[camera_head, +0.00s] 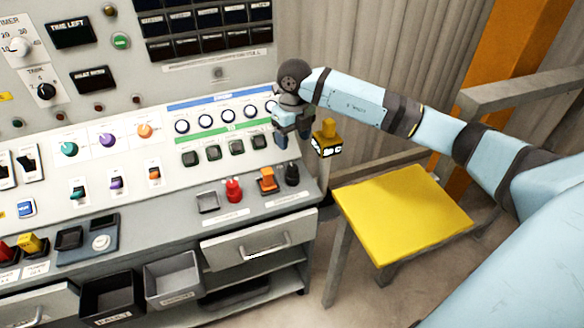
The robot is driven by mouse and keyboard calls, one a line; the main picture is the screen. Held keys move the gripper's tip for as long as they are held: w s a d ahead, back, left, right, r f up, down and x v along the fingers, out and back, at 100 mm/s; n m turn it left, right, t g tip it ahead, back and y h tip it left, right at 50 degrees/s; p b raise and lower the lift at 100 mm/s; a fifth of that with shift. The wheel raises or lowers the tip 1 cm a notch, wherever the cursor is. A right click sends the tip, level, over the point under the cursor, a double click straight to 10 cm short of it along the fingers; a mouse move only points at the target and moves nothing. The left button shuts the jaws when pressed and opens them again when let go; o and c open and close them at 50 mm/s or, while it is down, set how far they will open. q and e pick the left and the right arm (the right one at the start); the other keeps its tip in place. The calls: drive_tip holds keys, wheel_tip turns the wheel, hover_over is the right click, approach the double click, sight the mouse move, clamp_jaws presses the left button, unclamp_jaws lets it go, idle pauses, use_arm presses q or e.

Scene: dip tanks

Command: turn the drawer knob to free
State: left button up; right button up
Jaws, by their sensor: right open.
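My right gripper (292,136) is open and points down, at the right end of the control console. No object shows between its fingers. Just right of it, apart in the picture, is a yellow and black box with a yellow knob-like top (328,127) and white marks on its front. I cannot tell whether this is the drawer knob, and its marks are too small to read. A grey drawer (222,252) with a bar handle (264,252) is under the console's right end and looks shut. My left gripper is not in view.
The sloped console (130,185) carries several coloured knobs, switches and buttons. A red piece (233,190) and an orange piece (267,181) stand on its lower ledge. A yellow-topped stool or table (400,213) stands right of it. Two open bins (172,280) sit below the ledge.

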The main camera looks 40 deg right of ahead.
sight(292, 166)
wheel_tip(292, 166, down, 11)
drive_tip(key=shift+a+f, duration=0.1)
drive_tip(key=shift+a, duration=0.05)
drive_tip(key=c, duration=0.9)
